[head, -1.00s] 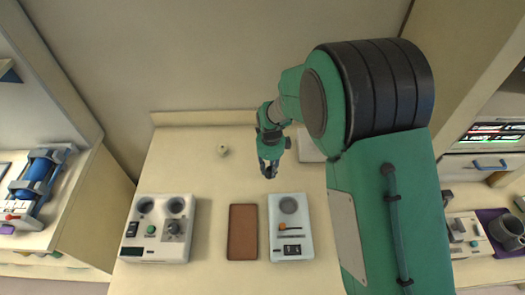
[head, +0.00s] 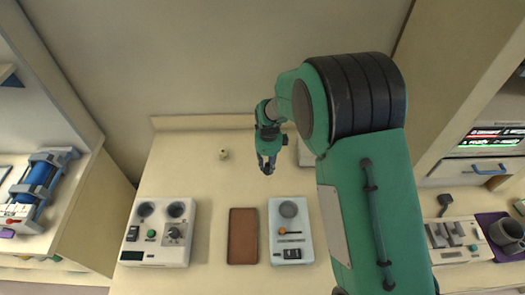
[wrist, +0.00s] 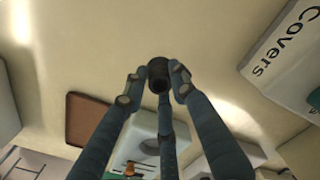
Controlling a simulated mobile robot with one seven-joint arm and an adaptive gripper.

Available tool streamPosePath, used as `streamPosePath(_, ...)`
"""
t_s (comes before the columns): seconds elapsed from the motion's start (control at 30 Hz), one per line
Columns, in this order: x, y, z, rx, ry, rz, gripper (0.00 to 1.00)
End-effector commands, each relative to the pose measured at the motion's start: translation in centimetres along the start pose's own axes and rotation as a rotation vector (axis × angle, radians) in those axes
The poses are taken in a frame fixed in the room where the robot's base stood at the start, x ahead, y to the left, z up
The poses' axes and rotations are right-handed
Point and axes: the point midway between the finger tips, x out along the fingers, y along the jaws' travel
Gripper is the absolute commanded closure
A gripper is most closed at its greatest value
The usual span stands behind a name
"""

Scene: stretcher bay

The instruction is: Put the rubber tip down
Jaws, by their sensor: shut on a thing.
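The rubber tip (wrist: 158,75) is a small dark, hollow cylinder. In the wrist view it sits between the fingertips of my gripper (wrist: 156,78), which is shut on it. In the head view my gripper (head: 267,165) points down over the cream table (head: 185,165), behind the white device with the round grey disc (head: 291,245). The tip is too small to make out clearly there. I cannot tell how high it is above the table.
A brown pad (head: 242,236) and a white box with knobs (head: 158,232) lie along the front. A small cream item (head: 223,155) stands left of my gripper. A box marked "Covers" (wrist: 290,50) is to the right. Table between the cream item and brown pad is clear.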

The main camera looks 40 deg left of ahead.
Motion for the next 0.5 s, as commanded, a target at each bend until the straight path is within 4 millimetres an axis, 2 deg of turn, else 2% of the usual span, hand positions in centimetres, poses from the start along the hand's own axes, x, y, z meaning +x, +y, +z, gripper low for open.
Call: streamPosePath(0.5,0.7,-5.9,3.7,0.000,0.000,0.000,0.96)
